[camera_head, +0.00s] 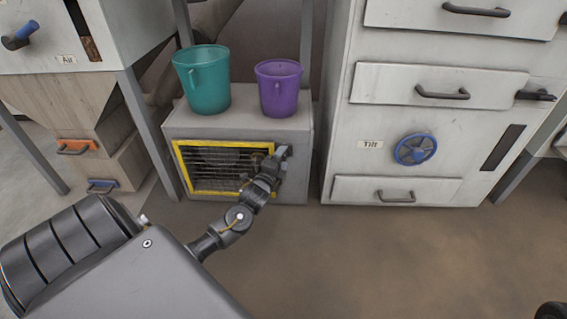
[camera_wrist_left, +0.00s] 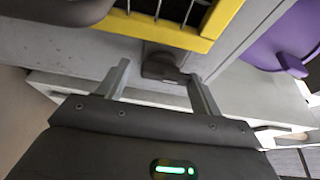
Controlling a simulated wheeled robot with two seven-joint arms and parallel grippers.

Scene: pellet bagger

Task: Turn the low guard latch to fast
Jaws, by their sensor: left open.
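The yellow-framed mesh guard (camera_head: 182,180) is on the front of the low grey box under the two buckets. The low guard latch (camera_wrist_left: 160,64) is a small dark piece beside the yellow frame in the left wrist view. In the head view my gripper hides most or all of it. My left gripper (camera_head: 281,156) is at the right side of the guard. In the left wrist view my left gripper (camera_wrist_left: 159,71) is open, with a finger on either side of the latch. I cannot tell whether the fingers touch it. My right gripper is not in view.
A teal bucket (camera_head: 203,80) and a purple bucket (camera_head: 278,88) stand on the low box (camera_head: 240,124). To the right is a grey cabinet with drawers (camera_head: 440,88) and a blue handwheel (camera_head: 415,149). Wooden bins (camera_head: 75,110) stand left.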

